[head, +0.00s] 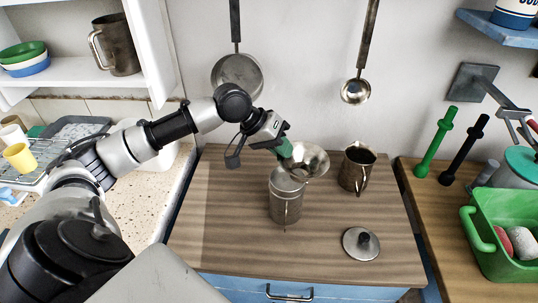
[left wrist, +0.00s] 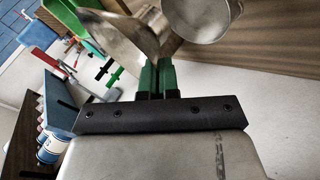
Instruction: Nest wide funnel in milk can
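The wide funnel (head: 312,160) is a shiny metal cone, tilted, at the upper right of the milk can's mouth in the head view. My left gripper (head: 284,149) has green fingertips and is shut on the funnel's rim. In the left wrist view the green fingers (left wrist: 157,78) are close together at the edge of the funnel (left wrist: 125,25). The grey metal milk can (head: 286,205) stands upright on the wooden top, and a round metal rim, likely the can's (left wrist: 200,18), shows beside the funnel. The gap between funnel and can is unclear. My right gripper is not in view.
A metal pitcher (head: 357,168) stands right of the funnel. A round lid with a dark knob (head: 361,244) lies near the front right of the wooden top (head: 235,235). A pan (head: 237,76) and ladle (head: 355,91) hang on the wall behind. The top's front left is clear.

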